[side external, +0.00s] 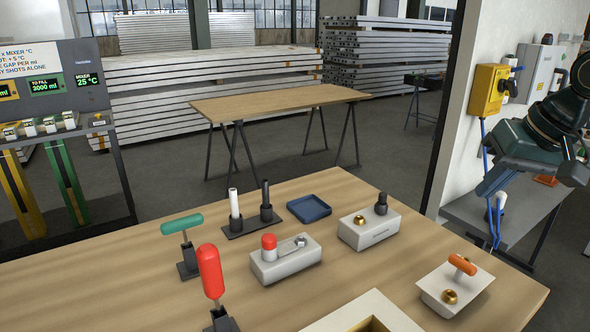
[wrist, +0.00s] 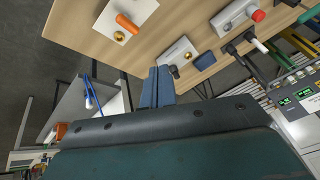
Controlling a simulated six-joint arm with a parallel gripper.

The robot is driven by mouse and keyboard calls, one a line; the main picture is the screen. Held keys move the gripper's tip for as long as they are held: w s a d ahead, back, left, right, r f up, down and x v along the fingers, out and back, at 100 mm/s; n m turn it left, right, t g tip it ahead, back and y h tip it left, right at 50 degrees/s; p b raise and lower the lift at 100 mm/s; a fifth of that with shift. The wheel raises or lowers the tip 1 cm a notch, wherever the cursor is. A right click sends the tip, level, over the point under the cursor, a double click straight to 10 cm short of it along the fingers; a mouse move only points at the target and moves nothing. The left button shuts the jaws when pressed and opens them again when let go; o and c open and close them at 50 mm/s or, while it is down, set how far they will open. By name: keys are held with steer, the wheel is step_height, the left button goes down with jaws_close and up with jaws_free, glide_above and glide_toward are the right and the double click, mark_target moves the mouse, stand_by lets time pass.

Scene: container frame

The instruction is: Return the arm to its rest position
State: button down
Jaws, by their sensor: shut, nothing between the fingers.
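My gripper (side external: 484,190) hangs in the air at the right of the side view, beyond the right edge of the wooden workbench (side external: 350,190). Its blue-grey fingers are together with nothing between them. In the wrist view the shut fingers (wrist: 157,88) point toward the bench, which appears tilted. My dark arm comes in from the right edge of the side view, and most of it is out of frame.
The bench holds a red-handled tool (side external: 210,272), a green-handled tool (side external: 182,224), a blue tray (side external: 309,208), a red-knobbed box (side external: 285,262), a brass-fitted box (side external: 369,229) and an orange-handled block (side external: 455,288). A yellow switch box (side external: 488,90) is on the wall near my arm.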

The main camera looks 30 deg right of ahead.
steer(key=s+a+f+n, duration=0.1)
steer(key=s+f+n, duration=0.3)
steer(key=s+n, duration=0.2)
steer(key=shift+s+t, duration=0.3)
steer(key=shift+s, duration=0.85)
steer(key=shift+a+f, duration=0.1)
stand_by(0.3)
